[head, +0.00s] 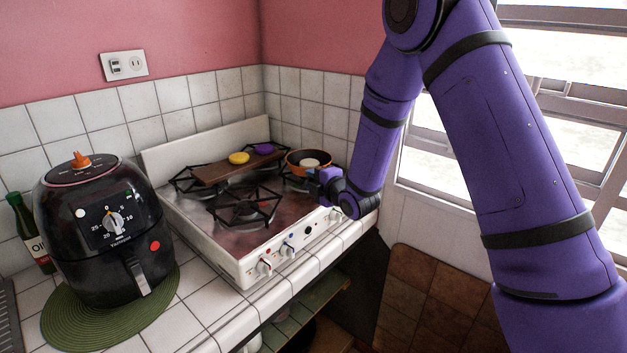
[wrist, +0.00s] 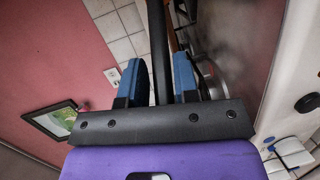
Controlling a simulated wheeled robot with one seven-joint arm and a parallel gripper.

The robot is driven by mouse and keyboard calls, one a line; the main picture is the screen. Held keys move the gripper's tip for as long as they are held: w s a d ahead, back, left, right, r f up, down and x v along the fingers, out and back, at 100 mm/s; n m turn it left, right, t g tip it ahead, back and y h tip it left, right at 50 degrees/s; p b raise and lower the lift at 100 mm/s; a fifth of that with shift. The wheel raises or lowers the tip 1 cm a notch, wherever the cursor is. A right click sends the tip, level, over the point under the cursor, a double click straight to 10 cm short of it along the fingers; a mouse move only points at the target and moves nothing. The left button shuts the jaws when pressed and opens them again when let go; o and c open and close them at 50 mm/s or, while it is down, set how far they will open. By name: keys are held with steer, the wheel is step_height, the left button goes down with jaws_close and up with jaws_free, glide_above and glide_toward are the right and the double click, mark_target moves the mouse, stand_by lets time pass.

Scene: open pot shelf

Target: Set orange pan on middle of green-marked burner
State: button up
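The orange pan (head: 294,158) is at the back right of the white stove (head: 190,225), with a pale round thing (head: 308,162) inside it. My gripper (head: 322,180) is at the pan's right front side. In the wrist view, the black handle (wrist: 158,45) runs between the two blue fingers of my gripper (wrist: 160,85), which look shut on it. Whether the pan touches the grate beneath is hidden. A front burner (head: 243,207) has a bare black grate. I cannot make out a green mark on any burner.
A wooden board (head: 215,172) with a yellow thing (head: 238,158) and a purple thing (head: 264,149) lies across the back burners. A black air fryer (head: 108,235) on a green mat (head: 60,325) and an oil bottle (head: 28,235) stand left. Tiled walls close off the back.

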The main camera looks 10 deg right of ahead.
steer(key=shift+o, duration=1.3)
steer(key=shift+f, duration=0.1)
steer(key=v, duration=1.1)
steer(key=shift+w, duration=0.1)
